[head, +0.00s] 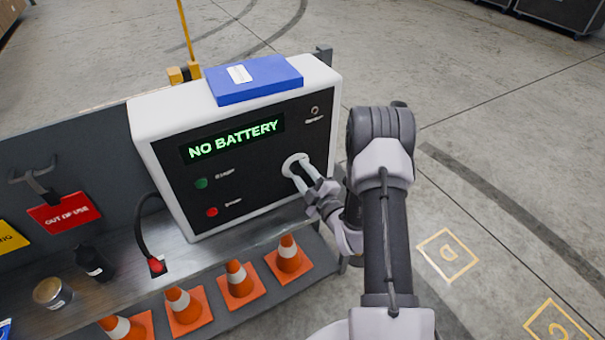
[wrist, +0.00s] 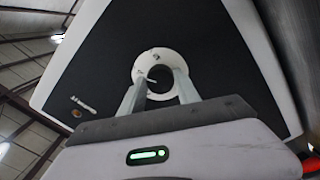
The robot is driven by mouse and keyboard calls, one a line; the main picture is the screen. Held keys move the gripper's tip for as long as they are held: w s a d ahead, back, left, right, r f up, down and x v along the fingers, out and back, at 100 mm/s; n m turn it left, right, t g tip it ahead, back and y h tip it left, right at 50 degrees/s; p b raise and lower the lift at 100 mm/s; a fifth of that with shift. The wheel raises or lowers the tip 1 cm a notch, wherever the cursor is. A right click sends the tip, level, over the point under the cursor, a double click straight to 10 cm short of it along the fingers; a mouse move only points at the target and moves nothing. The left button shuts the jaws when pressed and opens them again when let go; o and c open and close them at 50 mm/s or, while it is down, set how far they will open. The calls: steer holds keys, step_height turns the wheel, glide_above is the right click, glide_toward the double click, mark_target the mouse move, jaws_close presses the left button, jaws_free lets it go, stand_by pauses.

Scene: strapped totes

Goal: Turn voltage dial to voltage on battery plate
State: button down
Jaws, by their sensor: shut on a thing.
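The white charger box with a black front panel (head: 165,160) stands on the metal bench. Its display (head: 232,138) reads "NO BATTERY" in green. The round white voltage dial (head: 291,161) is on the right part of the panel; it also shows in the wrist view (wrist: 154,62). My gripper (head: 300,176) is at the dial with its fingers closed on it, as the wrist view (wrist: 158,90) also shows. The dial's setting is too small to read. No battery plate is readable; a blue box with a white label (head: 255,80) lies on top of the charger.
A green button (head: 201,183) and a red button (head: 212,212) are on the panel's left. A black cable with a red connector (head: 157,265) ends on the bench. A dark bottle (head: 95,262), a tin (head: 53,292) and several orange cones (head: 288,256) are nearby. A red "OUT OF USE" tag (head: 65,213) hangs left.

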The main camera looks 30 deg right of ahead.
stand_by(0.4)
steer(key=c, duration=0.9)
jaws_free()
steer(key=shift+s, duration=0.1)
steer(key=s+p, duration=0.1)
steer(key=s, duration=0.4)
steer(key=s+p, duration=0.2)
steer(key=s, duration=0.4)
steer(key=s+p, duration=0.1)
steer(key=s, duration=0.5)
steer(key=shift+s+d, duration=0.15)
steer(key=shift+d, duration=0.1)
